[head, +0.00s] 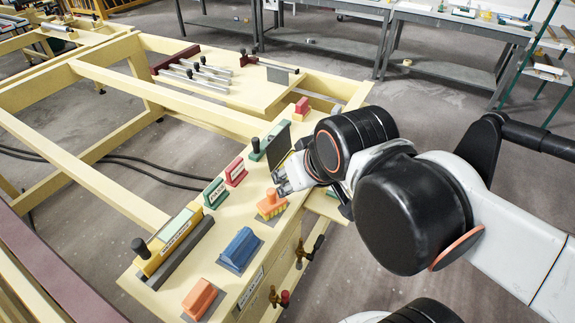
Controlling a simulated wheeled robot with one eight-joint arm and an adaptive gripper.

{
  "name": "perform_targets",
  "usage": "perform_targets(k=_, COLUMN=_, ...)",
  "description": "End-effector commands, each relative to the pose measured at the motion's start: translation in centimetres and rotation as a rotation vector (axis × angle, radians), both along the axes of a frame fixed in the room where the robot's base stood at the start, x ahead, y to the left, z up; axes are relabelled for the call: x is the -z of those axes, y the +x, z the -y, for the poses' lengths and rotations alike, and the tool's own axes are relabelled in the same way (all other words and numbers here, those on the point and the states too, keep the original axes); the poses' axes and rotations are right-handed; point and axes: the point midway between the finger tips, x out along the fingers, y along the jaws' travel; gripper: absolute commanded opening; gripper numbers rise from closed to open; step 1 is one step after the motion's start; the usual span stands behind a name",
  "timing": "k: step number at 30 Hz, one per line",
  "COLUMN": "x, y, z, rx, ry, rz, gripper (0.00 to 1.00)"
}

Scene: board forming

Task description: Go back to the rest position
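My gripper (283,183) is at the centre of the head view, low over the pale yellow workbench (225,245). Its fingers are small in the picture and partly turned away, so whether they are open or shut cannot be made out. Just below and left of the fingers sits a light orange block (271,204) on a dark base; I cannot tell whether they touch. A dark upright plate (278,146) stands right behind the gripper. My arm reaches in from the right and hides the bench's right side there.
A blue block (240,249), an orange block (201,298), and red (235,172) and green (214,193) pieces stand nearby. A yellow holder with a black knob (172,243) is at left. Valves (304,252) stick out from the bench front. Metal tables (450,30) stand behind; grey floor lies between.

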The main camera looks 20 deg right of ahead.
Motion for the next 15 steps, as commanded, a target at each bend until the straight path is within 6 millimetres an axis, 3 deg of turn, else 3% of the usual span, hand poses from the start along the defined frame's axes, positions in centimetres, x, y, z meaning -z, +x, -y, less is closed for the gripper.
perform_targets(k=15, x=0.79, y=-0.33, z=0.00, rx=0.000, ry=0.000, rz=0.017, gripper=0.41)
